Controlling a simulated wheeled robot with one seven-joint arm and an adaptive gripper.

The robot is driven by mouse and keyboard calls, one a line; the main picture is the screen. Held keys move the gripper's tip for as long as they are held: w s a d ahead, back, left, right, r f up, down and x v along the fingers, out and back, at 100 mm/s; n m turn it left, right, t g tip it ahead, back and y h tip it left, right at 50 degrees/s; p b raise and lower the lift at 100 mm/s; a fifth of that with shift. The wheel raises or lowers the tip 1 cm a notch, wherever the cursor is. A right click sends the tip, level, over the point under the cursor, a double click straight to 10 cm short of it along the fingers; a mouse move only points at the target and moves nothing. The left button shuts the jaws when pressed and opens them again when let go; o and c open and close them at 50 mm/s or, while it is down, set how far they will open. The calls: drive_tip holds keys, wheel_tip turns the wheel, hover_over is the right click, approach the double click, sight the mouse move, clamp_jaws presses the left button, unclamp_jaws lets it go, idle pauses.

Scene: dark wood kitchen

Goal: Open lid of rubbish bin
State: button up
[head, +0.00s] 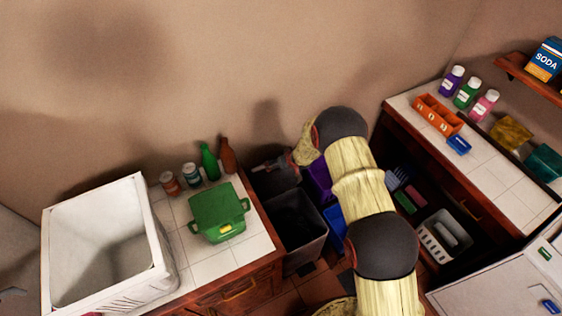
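A dark grey rubbish bin (305,243) stands on the floor in the gap between the two counters, in the head view. Its top looks open, and the dark inside shows. I cannot clearly make out a lid; the area behind the bin is dark and partly covered by my gripper. My gripper (262,168) is above the back left of the bin, close to the left counter's corner. Its fingers are small and dark, so I cannot tell whether they are open or shut, or touching anything.
The left counter holds a white open box (160,255), a green pot (217,211), jars and bottles (209,162). Purple (318,180) and blue (337,219) containers stand right of the bin, partly behind my arm. A light basket (445,238) is under the right counter (500,172).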

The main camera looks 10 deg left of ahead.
drive_tip(key=v, duration=1.2)
drive_tip(key=shift+f, duration=0.2)
